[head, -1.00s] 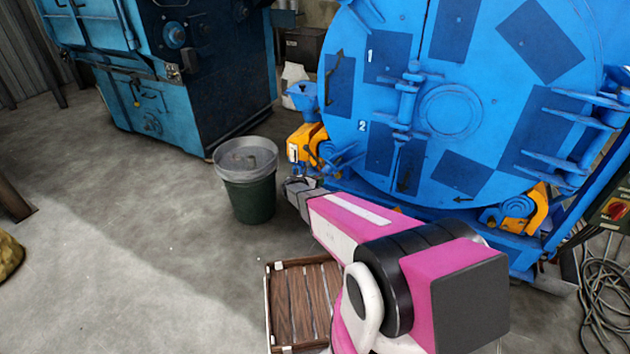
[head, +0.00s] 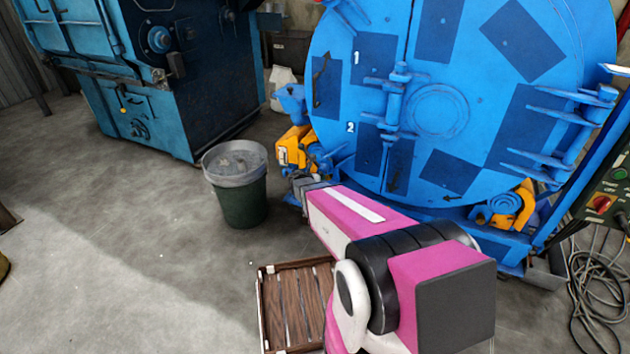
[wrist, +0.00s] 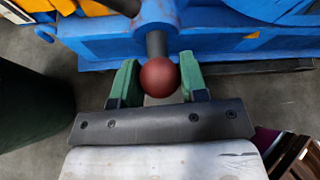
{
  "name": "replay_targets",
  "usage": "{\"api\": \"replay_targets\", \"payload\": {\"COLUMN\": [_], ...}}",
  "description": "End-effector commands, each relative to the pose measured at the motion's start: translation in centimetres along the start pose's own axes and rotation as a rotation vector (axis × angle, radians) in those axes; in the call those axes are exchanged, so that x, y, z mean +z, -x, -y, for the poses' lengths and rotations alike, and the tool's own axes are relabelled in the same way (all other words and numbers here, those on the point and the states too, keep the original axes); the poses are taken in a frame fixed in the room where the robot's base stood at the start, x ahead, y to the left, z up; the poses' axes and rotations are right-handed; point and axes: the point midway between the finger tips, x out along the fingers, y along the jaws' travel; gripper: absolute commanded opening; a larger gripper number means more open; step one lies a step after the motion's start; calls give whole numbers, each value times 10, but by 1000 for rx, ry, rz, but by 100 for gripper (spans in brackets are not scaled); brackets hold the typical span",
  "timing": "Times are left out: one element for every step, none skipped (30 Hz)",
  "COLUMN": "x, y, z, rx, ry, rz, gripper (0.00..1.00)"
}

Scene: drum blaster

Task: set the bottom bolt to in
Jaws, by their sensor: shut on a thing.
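A red ball knob (wrist: 159,77) on a short dark rod (wrist: 156,44) shows in the wrist view. The rod runs up toward the blue base of the drum machine; I take it for the bottom bolt's handle. My gripper (wrist: 156,82) has its two green fingers on either side of the knob and is shut on it. In the head view my gripper (head: 308,187) is low at the drum's left, below the orange part. The knob cannot be made out there, and the bolt's position is not clear.
The blue drum (head: 440,100) stands close ahead. A green bin (head: 240,203) is left of my gripper, and a wooden crate (head: 262,315) lies below it. A control box (head: 612,195) and loose cables (head: 598,290) are at the right. The floor at left is open.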

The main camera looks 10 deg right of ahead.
Motion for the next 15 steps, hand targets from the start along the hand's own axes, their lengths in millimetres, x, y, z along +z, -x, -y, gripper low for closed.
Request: {"api": "replay_targets", "payload": {"x": [2,2,2,2,2,2,2,2,2,2,3,3,3,3,2], "y": [0,0,0,0,0,0,0,0,0,0,0,0,0,0,0], "z": [4,4,5,5,5,5,5,5,5,5,5,6,5,5,5], "rx": [-9,-9,-10,-10,-11,-11,-11,-11,-11,-11,-11,-12,-11,-10,-10], "ry": [0,0,0,0,0,0,0,0,0,0,0,0,-1,-1,-1], "rz": [2,2,2,2,2,2,2,3,3,3,3,3,3,3,3], "gripper": [0,0,0,0,0,0,0,0,0,0,0,0,50,59,64]}}
